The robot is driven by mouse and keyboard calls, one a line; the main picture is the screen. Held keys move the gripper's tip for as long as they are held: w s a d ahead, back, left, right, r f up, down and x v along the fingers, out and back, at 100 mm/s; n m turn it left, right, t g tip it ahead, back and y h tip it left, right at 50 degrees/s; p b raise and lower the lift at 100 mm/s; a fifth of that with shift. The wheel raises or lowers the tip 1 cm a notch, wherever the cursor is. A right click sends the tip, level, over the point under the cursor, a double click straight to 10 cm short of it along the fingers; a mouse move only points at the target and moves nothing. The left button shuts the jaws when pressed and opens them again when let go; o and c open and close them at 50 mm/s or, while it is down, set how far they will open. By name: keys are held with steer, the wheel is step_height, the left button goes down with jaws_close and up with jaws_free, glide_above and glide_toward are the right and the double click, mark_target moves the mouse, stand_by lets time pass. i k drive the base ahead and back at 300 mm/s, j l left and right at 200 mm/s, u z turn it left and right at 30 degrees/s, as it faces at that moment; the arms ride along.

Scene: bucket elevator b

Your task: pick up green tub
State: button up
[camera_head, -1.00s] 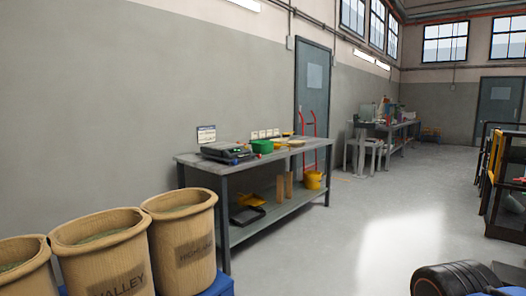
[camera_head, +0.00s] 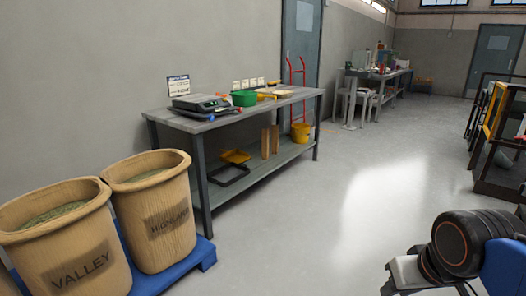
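The green tub (camera_head: 244,98) is small and sits on top of a grey workbench (camera_head: 213,122) against the left wall. It stands just right of a dark scale (camera_head: 199,104). My gripper (camera_head: 392,281) shows only partly at the bottom right, below my black and blue arm joint. It is far from the tub, across open floor. Its fingertips are cut off or too small to judge, so its opening is unclear.
Large tan sacks (camera_head: 152,212) stand on a blue pallet (camera_head: 206,254) at the left front. A red hand truck (camera_head: 297,77) stands behind the bench. A dark rack (camera_head: 497,140) is at right. The middle floor is clear.

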mark_target(242, 99)
steer(key=i+l, duration=0.1)
steer(key=i, duration=0.9)
steer(key=i+l+z, duration=0.15)
steer(key=i, duration=0.8)
